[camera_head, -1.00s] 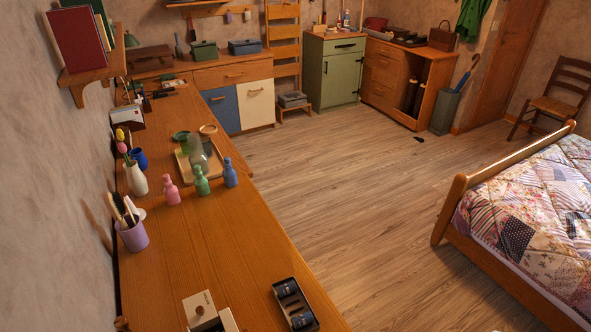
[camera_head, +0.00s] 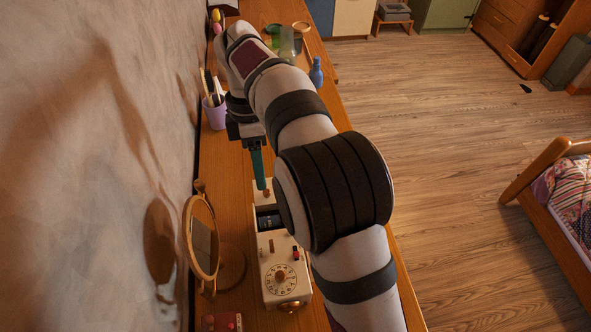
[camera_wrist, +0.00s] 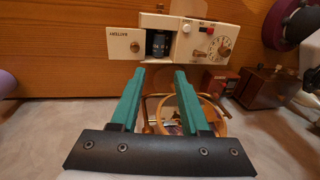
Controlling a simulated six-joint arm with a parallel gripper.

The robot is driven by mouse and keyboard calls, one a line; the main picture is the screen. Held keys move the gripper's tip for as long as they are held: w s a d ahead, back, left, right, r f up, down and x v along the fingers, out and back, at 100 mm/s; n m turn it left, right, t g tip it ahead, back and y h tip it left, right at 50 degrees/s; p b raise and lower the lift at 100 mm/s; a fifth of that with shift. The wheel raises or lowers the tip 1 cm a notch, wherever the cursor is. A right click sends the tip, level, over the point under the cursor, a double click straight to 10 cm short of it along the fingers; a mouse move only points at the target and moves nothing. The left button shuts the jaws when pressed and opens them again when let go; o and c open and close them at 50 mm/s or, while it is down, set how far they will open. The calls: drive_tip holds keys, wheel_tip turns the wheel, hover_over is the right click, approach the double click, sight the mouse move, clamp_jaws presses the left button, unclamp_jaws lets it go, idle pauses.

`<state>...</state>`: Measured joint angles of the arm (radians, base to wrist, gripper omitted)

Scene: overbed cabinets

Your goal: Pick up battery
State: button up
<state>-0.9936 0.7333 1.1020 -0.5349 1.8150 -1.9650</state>
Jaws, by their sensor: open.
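The dark battery (camera_head: 269,221) sits in the open compartment of a cream device (camera_head: 279,278) with a round dial. In the wrist view, the battery (camera_wrist: 160,44) lies between the lid marked "BATTERY" (camera_wrist: 122,42) on the left and the dial part on the right. My gripper (camera_head: 262,184) is above the table near the compartment, with its teal fingers pointing down. In the wrist view, my gripper (camera_wrist: 159,73) is open and empty, its fingertips just below the battery in the picture and apart from it. My arm hides part of the device's right side.
A round mirror (camera_head: 201,243) stands on the table left of the device, by the wall. A purple cup with brushes (camera_head: 214,113) and a blue bottle (camera_head: 316,73) stand farther back. A small red box (camera_head: 222,322) is at the front.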

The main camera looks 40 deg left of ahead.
sight(269, 219)
drive_tip(key=f, duration=0.4)
drive_tip(key=s+d+f, duration=0.1)
drive_tip(key=f, duration=0.4)
drive_tip(key=d+f, duration=0.1)
drive_tip(key=f, duration=0.4)
drive_tip(key=shift+s+d+f, duration=0.1)
drive_tip(key=shift+s+f, duration=0.1)
drive_tip(key=shift+s, duration=0.05)
clamp_jaws()
idle(0.5)
